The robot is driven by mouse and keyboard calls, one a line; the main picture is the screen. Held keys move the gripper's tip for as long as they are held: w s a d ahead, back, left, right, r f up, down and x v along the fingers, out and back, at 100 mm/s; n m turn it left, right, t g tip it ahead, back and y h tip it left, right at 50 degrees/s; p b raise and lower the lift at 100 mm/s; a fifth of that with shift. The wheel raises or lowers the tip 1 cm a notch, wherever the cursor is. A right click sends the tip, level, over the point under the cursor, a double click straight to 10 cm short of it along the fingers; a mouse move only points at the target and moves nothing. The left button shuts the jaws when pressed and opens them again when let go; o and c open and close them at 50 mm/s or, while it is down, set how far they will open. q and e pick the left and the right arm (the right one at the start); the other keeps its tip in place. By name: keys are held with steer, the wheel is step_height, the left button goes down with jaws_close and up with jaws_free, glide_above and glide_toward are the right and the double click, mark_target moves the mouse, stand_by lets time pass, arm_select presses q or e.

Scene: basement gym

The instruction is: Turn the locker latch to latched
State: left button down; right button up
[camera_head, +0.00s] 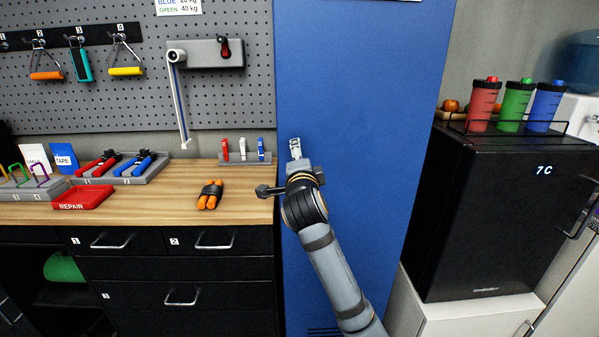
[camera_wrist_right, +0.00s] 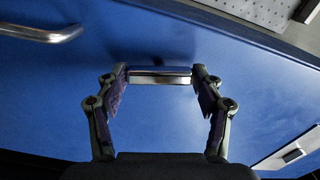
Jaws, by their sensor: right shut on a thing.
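The locker is the tall blue door (camera_head: 355,110) in the middle of the head view, and its blue face (camera_wrist_right: 60,100) fills most of the right wrist view. My right gripper (camera_head: 296,150) is up against the door near its left edge. In the right wrist view its two fingers (camera_wrist_right: 160,80) are closed on the ends of a short shiny metal bar, the latch (camera_wrist_right: 160,76), which lies crosswise between the fingertips. In the head view the gripper and wrist largely hide the latch. My left gripper is out of view.
A metal handle (camera_wrist_right: 40,32) shows at the upper left of the right wrist view. The wooden workbench (camera_head: 140,208) with trays and tools stands left of the locker. A black fridge (camera_head: 490,220) with bottles on top stands to the right.

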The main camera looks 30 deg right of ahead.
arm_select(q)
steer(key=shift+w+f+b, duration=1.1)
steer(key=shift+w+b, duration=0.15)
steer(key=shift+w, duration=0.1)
arm_select(e)
steer(key=shift+m, duration=1.4)
steer(key=o, duration=1.2)
steer(key=shift+c, duration=0.2)
